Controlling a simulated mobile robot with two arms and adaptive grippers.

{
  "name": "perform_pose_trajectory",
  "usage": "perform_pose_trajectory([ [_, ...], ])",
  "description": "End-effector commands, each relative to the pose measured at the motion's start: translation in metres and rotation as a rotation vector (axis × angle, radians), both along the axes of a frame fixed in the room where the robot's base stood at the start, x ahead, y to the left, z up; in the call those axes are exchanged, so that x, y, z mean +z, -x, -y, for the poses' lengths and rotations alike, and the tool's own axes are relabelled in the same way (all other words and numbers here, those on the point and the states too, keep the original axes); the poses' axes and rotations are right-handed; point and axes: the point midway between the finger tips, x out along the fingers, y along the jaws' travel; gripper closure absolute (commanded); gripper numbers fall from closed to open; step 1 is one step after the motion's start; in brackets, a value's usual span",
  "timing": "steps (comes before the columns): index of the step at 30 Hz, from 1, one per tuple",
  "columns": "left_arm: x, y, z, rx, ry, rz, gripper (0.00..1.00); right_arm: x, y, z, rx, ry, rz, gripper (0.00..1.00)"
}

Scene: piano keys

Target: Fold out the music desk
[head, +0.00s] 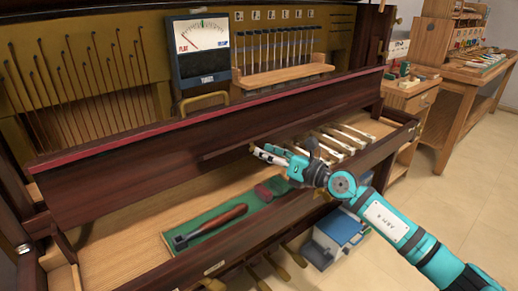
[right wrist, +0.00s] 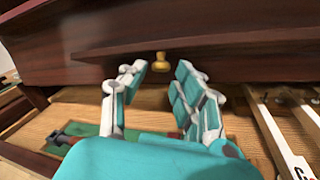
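A long dark wooden panel (head: 190,140) with a red strip along its top edge stands across the piano. A narrow dark ledge (head: 228,148) juts from its lower front, and it also shows in the right wrist view (right wrist: 225,47). I cannot tell for sure which of these parts is the music desk. A small brass knob (right wrist: 160,62) sits under the ledge. My left gripper is not in view.
Below the panel, a green tray (head: 195,243) holds a wooden-handled tool (head: 212,226). Several loose keys (head: 335,140) lie right of my gripper. A tuner (head: 200,48) and a tool rack (head: 285,72) stand behind. A workbench (head: 465,75) is at the right.

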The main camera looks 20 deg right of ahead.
Motion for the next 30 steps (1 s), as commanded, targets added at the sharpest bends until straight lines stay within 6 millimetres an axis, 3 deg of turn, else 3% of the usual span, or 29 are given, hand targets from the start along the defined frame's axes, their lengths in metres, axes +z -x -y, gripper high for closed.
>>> perform_pose_trajectory([
  [6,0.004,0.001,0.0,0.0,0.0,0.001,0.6,0.0,-0.02,-0.014,0.0,-0.001,-0.001,0.68],
  [17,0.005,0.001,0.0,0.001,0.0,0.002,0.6,0.0,-0.024,-0.016,0.0,-0.001,-0.001,0.68],
  [24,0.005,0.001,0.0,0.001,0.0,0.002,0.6,0.0,-0.023,-0.016,0.0,-0.001,-0.001,1.0],
  [30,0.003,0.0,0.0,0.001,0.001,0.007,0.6,-0.002,-0.023,-0.016,0.0,-0.002,0.003,1.0],
])
